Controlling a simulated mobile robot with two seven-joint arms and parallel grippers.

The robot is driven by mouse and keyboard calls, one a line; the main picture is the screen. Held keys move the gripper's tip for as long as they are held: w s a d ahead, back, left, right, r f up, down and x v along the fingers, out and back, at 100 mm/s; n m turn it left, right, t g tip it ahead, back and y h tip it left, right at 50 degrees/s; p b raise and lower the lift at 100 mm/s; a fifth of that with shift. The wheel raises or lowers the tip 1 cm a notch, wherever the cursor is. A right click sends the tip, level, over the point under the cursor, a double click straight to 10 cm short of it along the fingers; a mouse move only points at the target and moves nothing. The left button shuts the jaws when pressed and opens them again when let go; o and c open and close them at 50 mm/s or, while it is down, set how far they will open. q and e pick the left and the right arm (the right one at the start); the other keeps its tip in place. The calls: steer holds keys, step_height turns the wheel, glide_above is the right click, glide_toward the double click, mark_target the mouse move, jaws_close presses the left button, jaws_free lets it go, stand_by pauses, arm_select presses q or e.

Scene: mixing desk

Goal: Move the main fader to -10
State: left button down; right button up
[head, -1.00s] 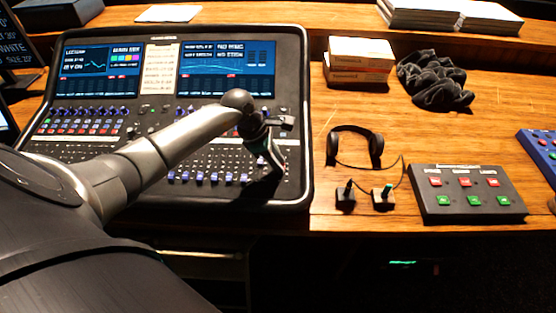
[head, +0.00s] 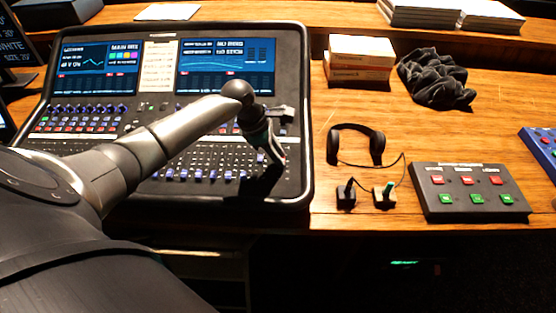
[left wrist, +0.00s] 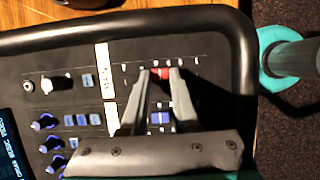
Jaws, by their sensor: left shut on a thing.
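The mixing desk (head: 303,150) lies on the wooden desk at the left of the head view. My left gripper (head: 281,163) reaches down to the lower right of its panel. In the left wrist view, the fingertips of my left gripper (left wrist: 160,75) are closed around a red fader cap (left wrist: 160,73), which appears to be the main fader. A blue cap (left wrist: 160,117) shows between the fingers, nearer the palm. The fader's scale figures are too small to read, and the head view hides the cap behind the fingers. My right gripper is not in view.
A button box (head: 470,208) is further right. Boxes (head: 360,50) and a dark cloth (head: 435,78) lie behind. Bare wood separates the mixing desk from these things.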

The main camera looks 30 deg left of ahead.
arm_select(q)
steer(key=shift+w+a, duration=0.15)
steer(key=shift+w, duration=0.05)
steer(key=c, duration=0.6)
jaws_free()
steer(key=shift+c, duration=0.2)
steer(key=shift+r, duration=0.1)
steer(key=v, duration=1.5)
steer(key=shift+s, duration=0.15)
